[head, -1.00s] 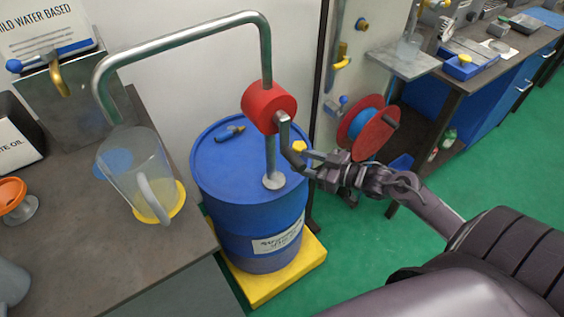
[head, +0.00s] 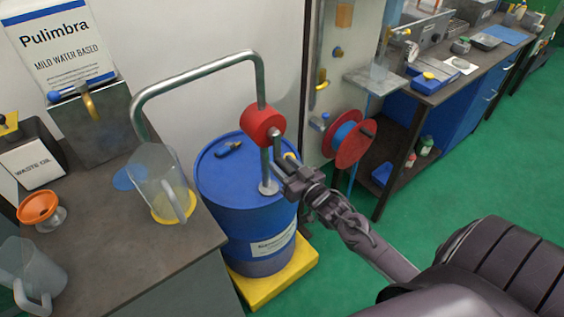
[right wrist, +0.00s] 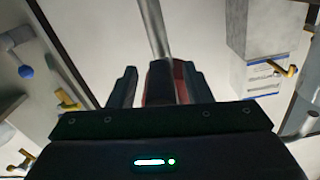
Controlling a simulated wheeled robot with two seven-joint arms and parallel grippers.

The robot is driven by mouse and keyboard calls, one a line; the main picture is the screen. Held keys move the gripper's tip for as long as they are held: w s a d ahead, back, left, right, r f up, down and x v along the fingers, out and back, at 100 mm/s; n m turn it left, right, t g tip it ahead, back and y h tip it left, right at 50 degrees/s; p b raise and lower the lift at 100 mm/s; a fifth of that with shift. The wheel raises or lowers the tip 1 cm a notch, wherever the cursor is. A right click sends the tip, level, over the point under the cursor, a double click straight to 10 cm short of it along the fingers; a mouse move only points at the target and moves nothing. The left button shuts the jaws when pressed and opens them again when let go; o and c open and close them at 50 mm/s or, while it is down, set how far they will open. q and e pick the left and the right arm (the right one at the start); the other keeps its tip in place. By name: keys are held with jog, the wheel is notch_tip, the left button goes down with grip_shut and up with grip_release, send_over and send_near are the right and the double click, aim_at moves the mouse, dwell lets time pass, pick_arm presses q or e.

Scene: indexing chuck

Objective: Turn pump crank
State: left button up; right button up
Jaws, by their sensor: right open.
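The red pump head (head: 263,124) sits on a grey pipe above the blue drum (head: 235,205). Its grey crank (head: 276,146) hangs down from the hub on the right side; its lower end is largely hidden by my right gripper (head: 287,172). That gripper is open at the crank's lower end, in front of the pump pipe. In the right wrist view a dark upright piece, probably the crank's grip (right wrist: 161,82), shows between the open fingers, with red pump behind it. I cannot tell whether the fingers touch it. My left gripper is not in view.
A clear jug (head: 160,182) stands under the spout on the grey bench (head: 130,245) at left. An orange funnel (head: 38,207) is farther left. A red hose reel (head: 352,145) is right of the drum. The drum stands on a yellow pallet (head: 268,287); green floor lies right.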

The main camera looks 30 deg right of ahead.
jog(key=shift+w+a, duration=0.1)
jog(key=shift+w, duration=0.5)
grip_shut()
